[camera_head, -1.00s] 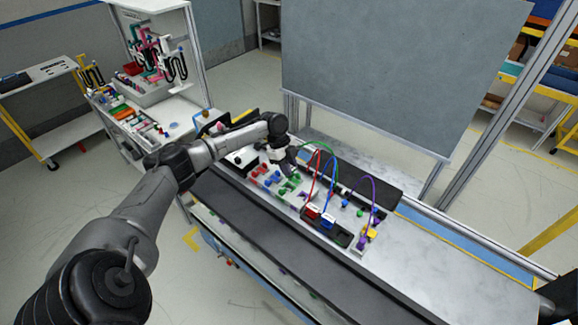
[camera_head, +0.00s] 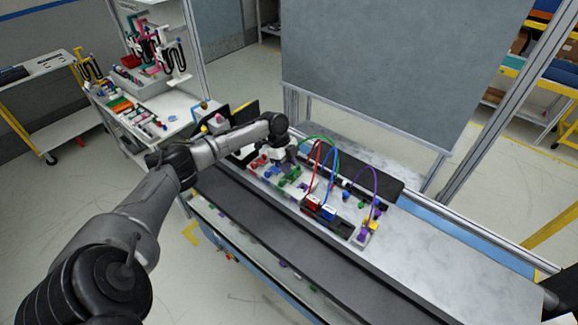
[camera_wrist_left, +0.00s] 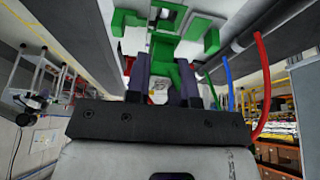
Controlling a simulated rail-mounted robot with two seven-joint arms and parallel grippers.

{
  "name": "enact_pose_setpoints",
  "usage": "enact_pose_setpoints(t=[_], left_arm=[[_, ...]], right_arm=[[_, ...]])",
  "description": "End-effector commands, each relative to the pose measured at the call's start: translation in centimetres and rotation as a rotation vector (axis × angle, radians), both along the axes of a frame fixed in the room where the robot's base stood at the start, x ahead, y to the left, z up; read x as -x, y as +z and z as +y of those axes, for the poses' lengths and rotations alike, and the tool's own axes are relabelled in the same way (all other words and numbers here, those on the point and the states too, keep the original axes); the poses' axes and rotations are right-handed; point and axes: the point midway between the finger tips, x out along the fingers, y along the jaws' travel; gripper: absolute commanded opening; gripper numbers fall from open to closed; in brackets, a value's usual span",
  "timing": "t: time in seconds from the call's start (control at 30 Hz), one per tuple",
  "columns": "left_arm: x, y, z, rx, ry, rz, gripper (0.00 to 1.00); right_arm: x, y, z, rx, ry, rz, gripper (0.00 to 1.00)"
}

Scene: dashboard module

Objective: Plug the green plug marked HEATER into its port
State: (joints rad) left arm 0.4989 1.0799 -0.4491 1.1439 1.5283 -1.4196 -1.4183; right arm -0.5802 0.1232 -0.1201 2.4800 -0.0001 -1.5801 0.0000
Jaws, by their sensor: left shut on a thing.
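My left gripper (camera_head: 286,163) points down over the green port parts (camera_head: 291,174) on the dashboard module (camera_head: 310,190). In the left wrist view its two dark fingers (camera_wrist_left: 164,84) are shut on a green plug (camera_wrist_left: 162,50). Green port parts (camera_wrist_left: 209,40) stand close around the plug's far end there. I cannot tell whether the plug is seated or only touching. The HEATER mark cannot be read. A green cable (camera_head: 322,138) arcs from near the gripper to the right. My right gripper is not in view.
Red (camera_head: 312,203) and blue (camera_head: 328,212) plugs with arched cables stand just right of the gripper. A purple cable (camera_head: 374,178) arches farther right. Small red parts (camera_head: 259,161) lie left. The bench top (camera_head: 440,250) at right is clear.

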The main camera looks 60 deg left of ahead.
Motion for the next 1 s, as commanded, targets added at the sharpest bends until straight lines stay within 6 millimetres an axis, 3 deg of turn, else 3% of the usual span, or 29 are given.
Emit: enact_pose_setpoints(t=[1.0], left_arm=[[-0.02,0.04,-0.04,0.0,0.0,0.0,0.0]], right_arm=[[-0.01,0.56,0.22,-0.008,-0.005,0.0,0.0]])
